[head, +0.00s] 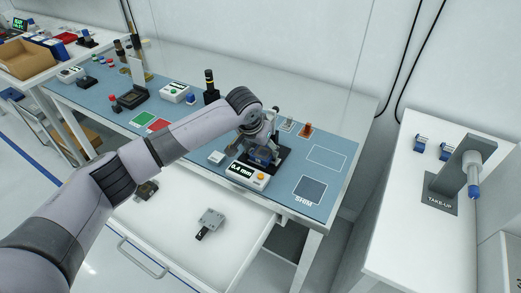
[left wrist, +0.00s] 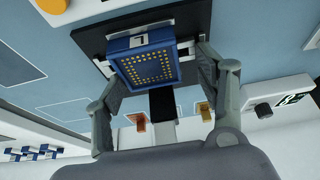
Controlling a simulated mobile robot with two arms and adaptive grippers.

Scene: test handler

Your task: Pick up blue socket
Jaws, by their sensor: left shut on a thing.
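The blue socket (left wrist: 147,66), square with a grid of gold contacts and a white tag marked with a dark character, lies between the fingers of my left gripper (left wrist: 150,72) in the left wrist view. The fingers press on its left and right sides. In the head view, the socket (head: 262,157) shows as a small blue patch under my left gripper (head: 262,148), at the black base plate (head: 285,160). The gripper partly hides it there. I cannot tell whether it rests on the plate or is just above it. My right gripper is not in view.
A gauge reading 0.4 mm (head: 246,174) stands just in front of the black plate. An orange part (head: 306,129) stands behind it. The SHIM square (head: 310,188) is bare. An open drawer (head: 180,225) holds metal parts. A side table carries the TAKE-UP stand (head: 460,175).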

